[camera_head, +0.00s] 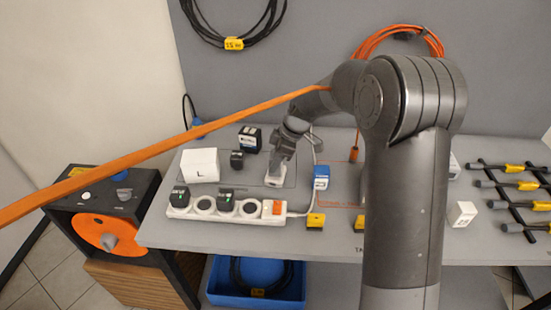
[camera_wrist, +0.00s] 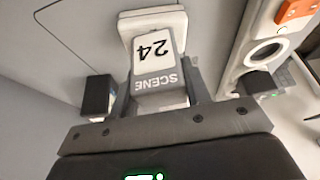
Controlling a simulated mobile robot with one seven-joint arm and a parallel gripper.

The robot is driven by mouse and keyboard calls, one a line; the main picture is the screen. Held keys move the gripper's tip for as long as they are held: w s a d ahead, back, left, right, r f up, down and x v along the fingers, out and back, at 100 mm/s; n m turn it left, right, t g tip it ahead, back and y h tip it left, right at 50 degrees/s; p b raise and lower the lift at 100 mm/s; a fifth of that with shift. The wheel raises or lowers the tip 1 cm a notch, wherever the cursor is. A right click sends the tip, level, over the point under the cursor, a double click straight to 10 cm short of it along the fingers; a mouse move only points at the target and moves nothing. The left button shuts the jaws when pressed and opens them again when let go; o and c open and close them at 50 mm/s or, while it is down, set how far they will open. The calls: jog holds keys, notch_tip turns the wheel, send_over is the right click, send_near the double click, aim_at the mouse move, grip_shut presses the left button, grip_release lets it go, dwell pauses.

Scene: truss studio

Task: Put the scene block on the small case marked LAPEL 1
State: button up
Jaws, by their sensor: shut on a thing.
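My gripper (camera_wrist: 158,92) is shut on the scene block (camera_wrist: 157,62), a white block printed SCENE 24, held between its two fingers in the wrist view. A small white case (camera_wrist: 150,20) with rounded corners shows just past and under the block. Its marking is not readable. In the head view my gripper (camera_head: 277,167) points down at this white case (camera_head: 275,182) on the table's grey marked area. The block is mostly hidden there by the fingers. I cannot tell whether the block touches the case.
A power strip (camera_head: 250,212) with plugged-in black devices lies in front of my gripper. A small black case (camera_head: 237,159), a white L box (camera_head: 200,165) and a black labelled box (camera_head: 250,138) stand to the left. A blue-and-white item (camera_head: 321,177) stands at right.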

jog(key=o, duration=1)
jog(key=v, duration=1.2)
jog(key=s+d+r+m+t+h, duration=0.2)
jog(key=s+d+r+m, duration=0.35)
jog(key=s, duration=0.25)
jog(key=s+d+m+t+h, duration=0.1)
jog(key=s+d+m, duration=0.2)
jog(key=s, duration=0.5)
jog(key=s+d+m+t, duration=0.1)
jog(key=s+d+m, duration=0.2)
jog(key=s+m, duration=0.2)
jog(key=s+d+m+t+h, duration=0.1)
jog(key=s+d+m, duration=0.3)
jog(key=s, duration=0.7)
jog(key=shift+r+m+t+h, duration=0.25)
jog(key=shift+r+t+h, duration=0.05)
jog(key=shift+r, duration=0.05)
